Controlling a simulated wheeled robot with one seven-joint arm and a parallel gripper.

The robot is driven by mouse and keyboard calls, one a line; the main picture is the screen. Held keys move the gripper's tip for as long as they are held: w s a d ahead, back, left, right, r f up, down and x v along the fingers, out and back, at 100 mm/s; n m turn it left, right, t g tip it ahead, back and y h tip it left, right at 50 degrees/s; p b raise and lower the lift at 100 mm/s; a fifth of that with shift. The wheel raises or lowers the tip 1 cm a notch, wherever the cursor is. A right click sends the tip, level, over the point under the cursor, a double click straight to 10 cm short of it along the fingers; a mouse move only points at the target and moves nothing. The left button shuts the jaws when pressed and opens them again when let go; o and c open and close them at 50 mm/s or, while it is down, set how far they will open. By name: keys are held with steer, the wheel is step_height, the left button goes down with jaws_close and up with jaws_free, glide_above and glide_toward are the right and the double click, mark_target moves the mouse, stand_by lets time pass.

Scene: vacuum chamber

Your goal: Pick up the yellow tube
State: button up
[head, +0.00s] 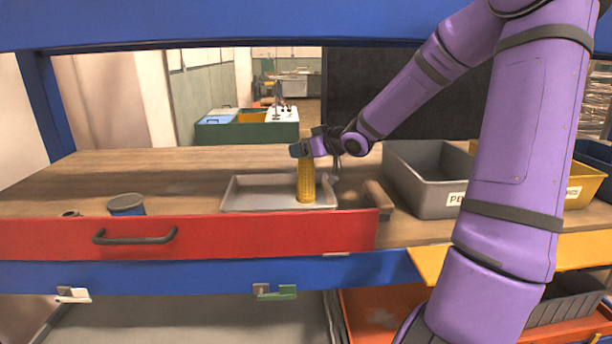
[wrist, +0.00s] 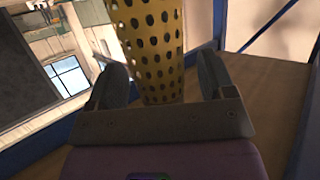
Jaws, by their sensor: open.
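The yellow tube (head: 306,182) is perforated with dark holes and stands upright on a shallow grey tray (head: 240,194) on the wooden bench. My gripper (head: 303,148) is at the upper part of the tube, coming from the right. In the wrist view the tube (wrist: 150,50) passes between the two fingers of my gripper (wrist: 160,85). The fingers are open, one on each side, with a visible gap on the right side; contact on the left is hard to tell.
A red drawer front (head: 250,234) lies in front of the tray. A blue beam (head: 200,22) crosses above. The bench's left back is clear.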

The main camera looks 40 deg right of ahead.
steer(key=c, duration=1.2)
steer(key=shift+r, duration=0.1)
